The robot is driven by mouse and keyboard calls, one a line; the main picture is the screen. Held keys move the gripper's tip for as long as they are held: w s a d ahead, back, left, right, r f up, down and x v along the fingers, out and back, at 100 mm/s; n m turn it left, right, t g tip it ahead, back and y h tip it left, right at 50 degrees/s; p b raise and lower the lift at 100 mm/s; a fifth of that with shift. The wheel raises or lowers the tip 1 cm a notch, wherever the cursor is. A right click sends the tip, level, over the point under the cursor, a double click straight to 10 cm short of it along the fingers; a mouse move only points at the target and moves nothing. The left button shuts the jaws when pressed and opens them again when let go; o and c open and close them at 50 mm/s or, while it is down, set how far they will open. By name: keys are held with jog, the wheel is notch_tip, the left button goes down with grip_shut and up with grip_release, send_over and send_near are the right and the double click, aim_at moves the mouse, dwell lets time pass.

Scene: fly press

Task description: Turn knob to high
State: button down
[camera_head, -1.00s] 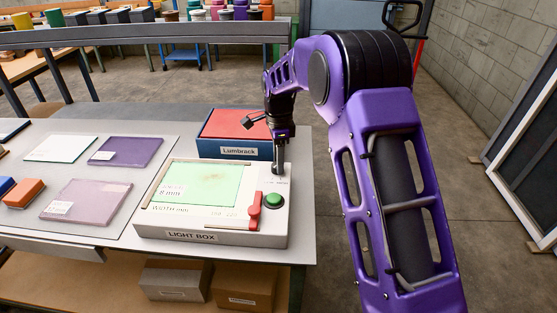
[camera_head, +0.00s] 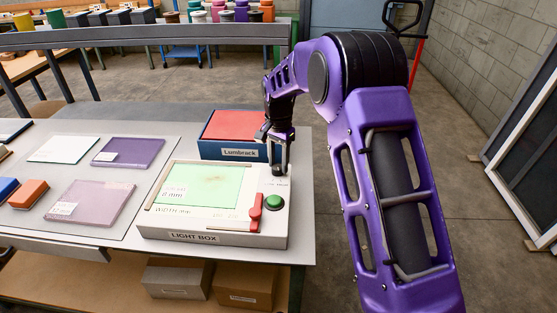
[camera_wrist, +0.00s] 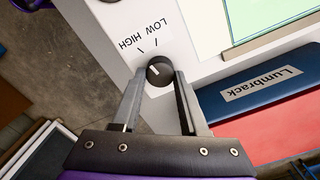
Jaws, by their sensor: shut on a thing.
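The knob (camera_wrist: 160,68) is a small dark dial on the light box (camera_head: 213,239), at its back right corner. In the wrist view a pale mark on the knob points up and left, roughly toward the tick beside the word HIGH (camera_wrist: 129,41). The word LOW (camera_wrist: 158,28) stands to the right of HIGH, with its own tick. My gripper (camera_wrist: 161,76) is shut on the knob, with one finger on each side.
A red slider (camera_head: 255,212) and a green button (camera_head: 274,202) sit at the front right of the light box. A blue box with a red top (camera_head: 238,125), labelled Lumbrack, stands close behind. Coloured sheets (camera_head: 95,203) lie to the left.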

aim_at(278, 166)
jog(key=shift+a+n, duration=0.1)
jog(key=shift+n, duration=1.5)
jog(key=shift+c, duration=2.2)
grip_release()
jog(key=shift+r, duration=0.1)
notch_tip(278, 166, up, 17)
jog(key=p, duration=0.1)
jog(key=shift+r, duration=0.15)
